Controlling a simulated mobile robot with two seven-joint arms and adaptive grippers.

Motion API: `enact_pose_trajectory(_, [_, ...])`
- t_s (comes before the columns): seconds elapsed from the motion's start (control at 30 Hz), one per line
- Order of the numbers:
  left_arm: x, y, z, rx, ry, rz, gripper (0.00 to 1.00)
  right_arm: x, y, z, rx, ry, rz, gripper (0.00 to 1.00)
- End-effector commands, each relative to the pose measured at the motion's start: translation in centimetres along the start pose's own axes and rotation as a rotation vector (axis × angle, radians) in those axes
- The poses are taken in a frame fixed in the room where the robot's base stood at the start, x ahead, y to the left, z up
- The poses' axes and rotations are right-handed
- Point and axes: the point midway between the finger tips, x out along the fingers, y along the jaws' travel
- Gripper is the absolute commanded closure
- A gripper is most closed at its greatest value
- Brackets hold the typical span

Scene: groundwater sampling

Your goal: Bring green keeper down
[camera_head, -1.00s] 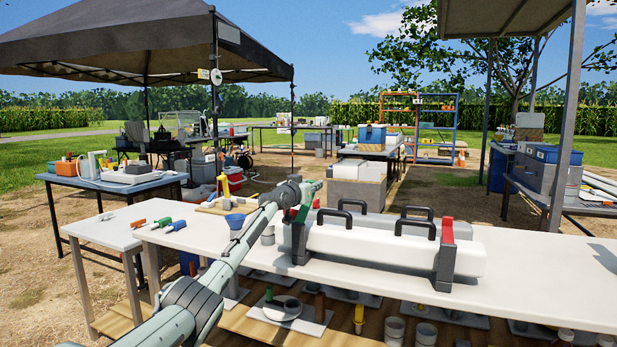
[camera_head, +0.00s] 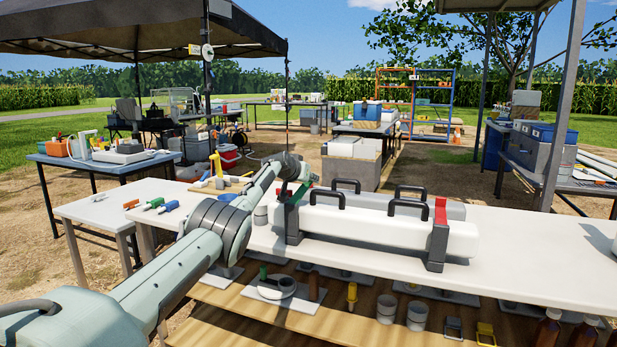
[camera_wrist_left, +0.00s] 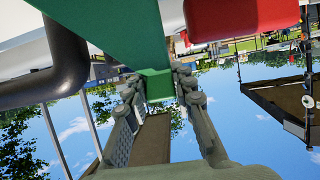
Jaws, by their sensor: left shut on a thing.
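The green keeper (camera_head: 301,193) stands at the left end of a long white case (camera_head: 380,228) on the white table. It slants up from the dark end bracket toward my gripper. My left gripper (camera_head: 302,174) meets its upper end. In the left wrist view, the green keeper (camera_wrist_left: 154,84) fills the top middle, and its narrow end sits between the two fingers of the gripper (camera_wrist_left: 155,92), which are shut on it. A red part (camera_wrist_left: 235,18) lies just beside it. The keeper's lower end is partly hidden. My right gripper is not in view.
A red keeper (camera_head: 440,211) stands at the case's right end. Black handles (camera_head: 347,187) rise along the top, close to my gripper. The white tabletop (camera_head: 545,255) is clear to the right.

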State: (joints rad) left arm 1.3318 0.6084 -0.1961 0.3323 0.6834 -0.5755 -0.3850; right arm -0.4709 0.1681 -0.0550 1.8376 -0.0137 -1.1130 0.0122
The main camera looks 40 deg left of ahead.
Motion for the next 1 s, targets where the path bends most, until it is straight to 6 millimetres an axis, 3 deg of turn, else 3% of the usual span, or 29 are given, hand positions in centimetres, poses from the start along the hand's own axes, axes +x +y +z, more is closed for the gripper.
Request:
enact_pose_trajectory(0.97, [0.11,0.03,0.18,0.000,0.004,-0.002,1.00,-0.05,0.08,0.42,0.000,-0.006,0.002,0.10])
enact_pose_trajectory(1.0, [0.12,0.03,0.20,0.000,0.003,-0.002,0.71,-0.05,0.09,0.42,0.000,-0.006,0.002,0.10])
